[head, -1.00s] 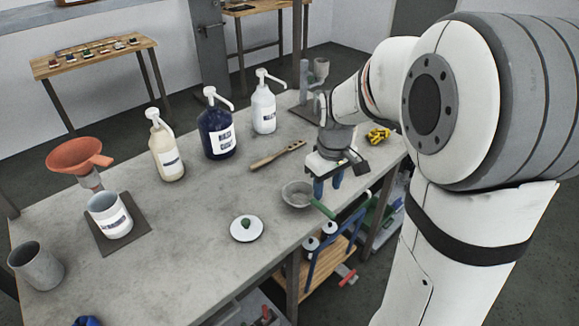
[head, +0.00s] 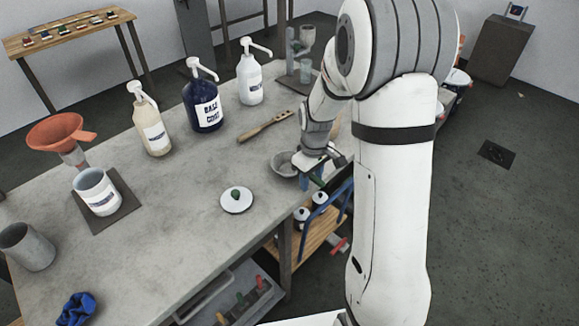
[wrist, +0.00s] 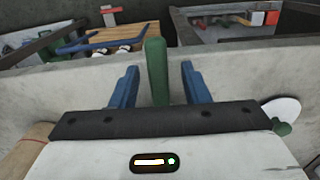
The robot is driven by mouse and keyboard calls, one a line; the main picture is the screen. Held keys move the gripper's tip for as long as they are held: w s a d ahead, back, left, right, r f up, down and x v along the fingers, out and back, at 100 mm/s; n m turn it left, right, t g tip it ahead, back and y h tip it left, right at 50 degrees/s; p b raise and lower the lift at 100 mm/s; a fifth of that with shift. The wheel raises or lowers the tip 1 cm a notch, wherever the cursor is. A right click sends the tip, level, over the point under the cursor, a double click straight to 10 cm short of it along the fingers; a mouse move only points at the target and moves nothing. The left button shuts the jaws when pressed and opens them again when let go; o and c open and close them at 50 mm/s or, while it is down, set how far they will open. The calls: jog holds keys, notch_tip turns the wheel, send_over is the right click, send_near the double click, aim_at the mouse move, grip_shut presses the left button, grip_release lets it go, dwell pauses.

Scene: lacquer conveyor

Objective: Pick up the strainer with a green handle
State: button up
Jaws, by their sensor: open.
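The strainer (head: 283,165) is a grey bowl near the table's front edge in the head view, partly hidden by my arm. Its green handle (wrist: 156,70) stands between the two blue fingers of my gripper (wrist: 157,85) in the wrist view, with a gap on each side. My gripper (head: 311,178) is open, low at the table edge beside the bowl in the head view. The bowl is not visible in the wrist view.
A white lid with a green knob (head: 237,199) lies left of the strainer. A blue-railed wooden shelf (head: 305,235) is below the edge. The table's middle is clear.

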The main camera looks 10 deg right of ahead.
grip_shut()
dwell(0.4)
jog(key=shift+r, duration=0.1)
